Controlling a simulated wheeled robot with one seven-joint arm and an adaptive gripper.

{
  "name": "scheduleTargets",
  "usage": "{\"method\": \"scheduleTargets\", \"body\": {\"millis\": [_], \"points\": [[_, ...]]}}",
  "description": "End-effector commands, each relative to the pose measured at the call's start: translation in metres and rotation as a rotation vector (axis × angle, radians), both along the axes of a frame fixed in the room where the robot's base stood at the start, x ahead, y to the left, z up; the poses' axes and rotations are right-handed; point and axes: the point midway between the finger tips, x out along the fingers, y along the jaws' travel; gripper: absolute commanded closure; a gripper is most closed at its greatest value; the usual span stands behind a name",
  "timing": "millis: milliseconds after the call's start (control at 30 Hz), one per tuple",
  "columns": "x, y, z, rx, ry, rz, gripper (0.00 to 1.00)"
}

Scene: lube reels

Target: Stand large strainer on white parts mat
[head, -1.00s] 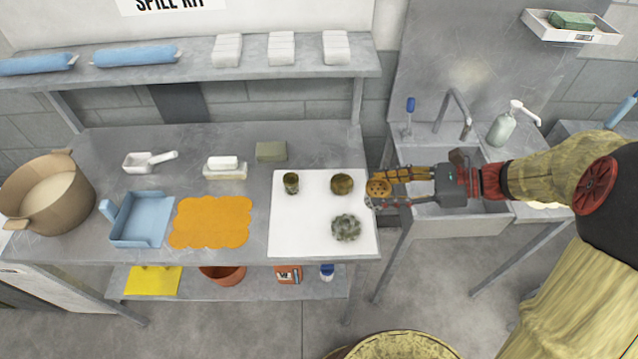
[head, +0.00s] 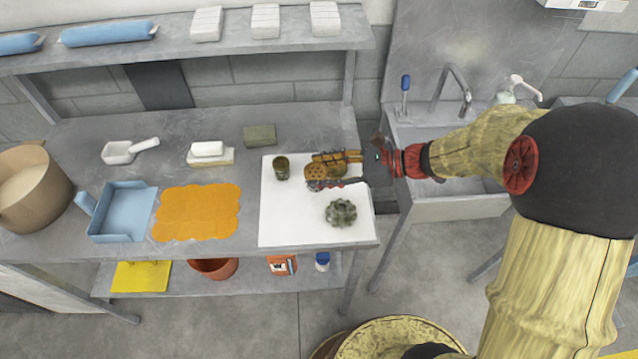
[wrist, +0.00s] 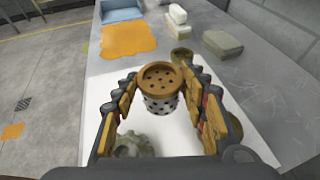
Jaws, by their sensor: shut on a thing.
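The large strainer, a perforated metal cylinder with a holed brass top, is between my fingers in the wrist view (wrist: 160,100). Its brass top also shows in the head view (head: 314,173). My gripper (head: 322,172) is shut on it, reaching in from the right, over the white parts mat (head: 285,225). The strainer looks roughly upright; I cannot tell its exact height over the mat. A small dark cylinder (head: 281,168) stands on the mat to the left. A grey-green toothed part (head: 341,212) lies nearer the front. A brass round part is mostly hidden behind my gripper.
Left of the mat lie an orange cloth (head: 197,212) and a blue dustpan-like tray (head: 124,211). A green block (head: 260,135) sits behind the mat. The sink (head: 470,190) is at the right. The mat's front left is bare.

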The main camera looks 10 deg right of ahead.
Motion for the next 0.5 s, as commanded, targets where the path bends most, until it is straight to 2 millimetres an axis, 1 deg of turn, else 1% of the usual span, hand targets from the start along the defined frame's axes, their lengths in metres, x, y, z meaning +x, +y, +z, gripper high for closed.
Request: {"method": "scheduleTargets", "body": {"millis": [167, 200, 300, 367, 433, 500], "points": [[0.003, 0.007, -0.010, 0.001, 0.001, 0.001, 0.88], [0.004, 0.011, -0.015, 0.001, 0.001, 0.001, 0.88], [0.004, 0.009, -0.032, 0.001, 0.002, -0.001, 0.88], [0.004, 0.009, -0.040, 0.000, 0.001, -0.001, 0.88], [0.004, 0.009, -0.043, 0.000, 0.001, -0.001, 0.88], [0.004, 0.009, -0.042, 0.000, 0.000, -0.001, 0.88]]}}
